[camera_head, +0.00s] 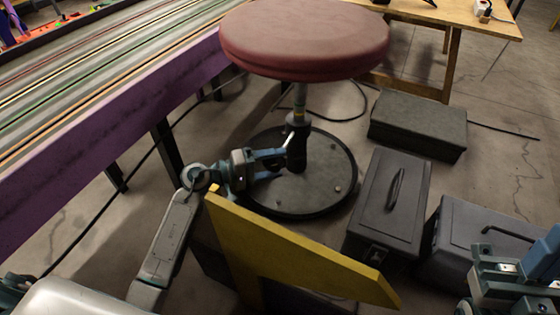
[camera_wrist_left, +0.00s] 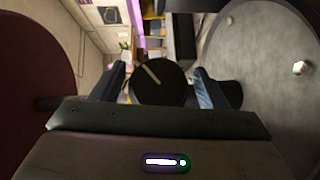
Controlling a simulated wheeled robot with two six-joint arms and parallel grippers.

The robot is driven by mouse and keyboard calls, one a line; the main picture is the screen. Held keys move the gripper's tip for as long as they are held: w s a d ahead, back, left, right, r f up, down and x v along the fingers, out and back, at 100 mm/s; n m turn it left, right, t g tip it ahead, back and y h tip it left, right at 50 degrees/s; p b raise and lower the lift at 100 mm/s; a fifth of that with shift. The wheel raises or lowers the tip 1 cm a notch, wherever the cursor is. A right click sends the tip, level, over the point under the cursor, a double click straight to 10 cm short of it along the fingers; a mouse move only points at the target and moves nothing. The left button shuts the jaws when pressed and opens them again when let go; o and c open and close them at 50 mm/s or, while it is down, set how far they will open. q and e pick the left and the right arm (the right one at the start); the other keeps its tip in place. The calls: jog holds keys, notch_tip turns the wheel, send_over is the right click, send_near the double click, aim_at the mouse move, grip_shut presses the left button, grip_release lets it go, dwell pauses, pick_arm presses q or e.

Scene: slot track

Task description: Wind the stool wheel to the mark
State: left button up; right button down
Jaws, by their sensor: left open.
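The stool has a round dark red seat (camera_head: 305,42), a post with a dark collar (camera_head: 297,128), and a round grey base (camera_head: 322,180). In the left wrist view a dark round wheel (camera_wrist_left: 160,88) carries a pale bar (camera_wrist_left: 151,74) on its face, tilted. My left gripper (camera_head: 284,158) is at the post, between seat and base. In the left wrist view its blue fingers (camera_wrist_left: 159,88) stand open, one on each side of the wheel; I cannot tell whether they touch it. A separate mark is not clear. My right gripper (camera_head: 515,272) is partly in view at the lower right; its jaws are unclear.
A purple-sided track table (camera_head: 120,125) runs along the left. A yellow board (camera_head: 290,250) stands close below my left gripper. Dark cases (camera_head: 390,205) and a dark box (camera_head: 418,125) sit right of the stool. A wooden table (camera_head: 460,22) is behind; cables cross the floor.

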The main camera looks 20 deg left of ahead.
pick_arm(q)
jog(key=shift+x, duration=1)
